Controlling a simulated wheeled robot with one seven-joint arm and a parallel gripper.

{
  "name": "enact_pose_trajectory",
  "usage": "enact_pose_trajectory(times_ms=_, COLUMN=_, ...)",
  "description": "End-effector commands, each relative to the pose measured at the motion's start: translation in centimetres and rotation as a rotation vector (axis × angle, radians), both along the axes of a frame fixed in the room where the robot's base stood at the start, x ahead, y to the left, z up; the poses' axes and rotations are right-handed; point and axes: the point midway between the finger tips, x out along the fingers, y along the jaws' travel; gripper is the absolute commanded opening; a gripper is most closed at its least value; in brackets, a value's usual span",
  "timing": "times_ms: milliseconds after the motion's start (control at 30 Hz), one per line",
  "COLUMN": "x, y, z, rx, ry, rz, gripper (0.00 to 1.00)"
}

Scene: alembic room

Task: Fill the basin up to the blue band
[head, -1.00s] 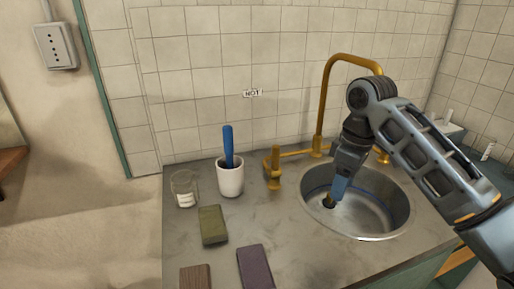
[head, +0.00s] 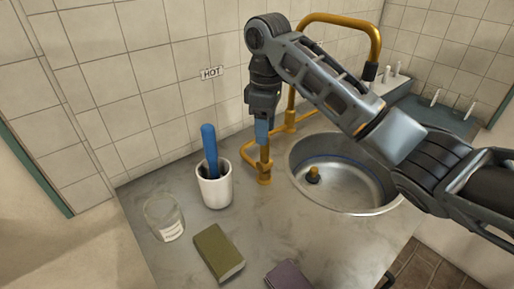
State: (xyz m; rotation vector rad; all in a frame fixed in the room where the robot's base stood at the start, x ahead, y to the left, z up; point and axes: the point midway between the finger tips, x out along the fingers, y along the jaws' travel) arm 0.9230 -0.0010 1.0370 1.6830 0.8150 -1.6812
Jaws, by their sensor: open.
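The steel basin (head: 372,195) is sunk in the counter, with a blue band (head: 340,160) around its inner wall. A small dark and brassy plug-like piece (head: 313,176) is at its bottom; I cannot tell if it is seated in the drain. No water shows in the basin or under the spout. The brass spout (head: 345,24) arches behind my arm. My gripper (head: 262,138) is open, pointing down right at the top of the brass tap (head: 264,172) left of the basin. Its fingers hide the tap's top, so contact is unclear.
A white cup (head: 215,188) with a blue-handled tool (head: 209,148) stands just left of the tap. A clear glass jar (head: 163,217), a green block (head: 218,252) and a purple block (head: 288,276) are on the counter (head: 275,230). A HOT sign (head: 211,73) is on the tiles.

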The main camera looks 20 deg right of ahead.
Motion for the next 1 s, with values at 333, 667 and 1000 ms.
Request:
enact_pose_trajectory(times_ms=333, x=-0.1, y=0.0, z=-5.2, rx=0.0, ry=0.004, rz=-0.001, gripper=0.52)
enact_pose_trajectory(times_ms=667, x=0.0, y=0.0, z=-7.3, rx=0.0, ry=0.001, rz=0.001, gripper=0.52)
enact_pose_trajectory(times_ms=1000, x=0.0, y=0.0, z=-7.3, rx=-0.001, ry=0.001, rz=0.001, gripper=0.37)
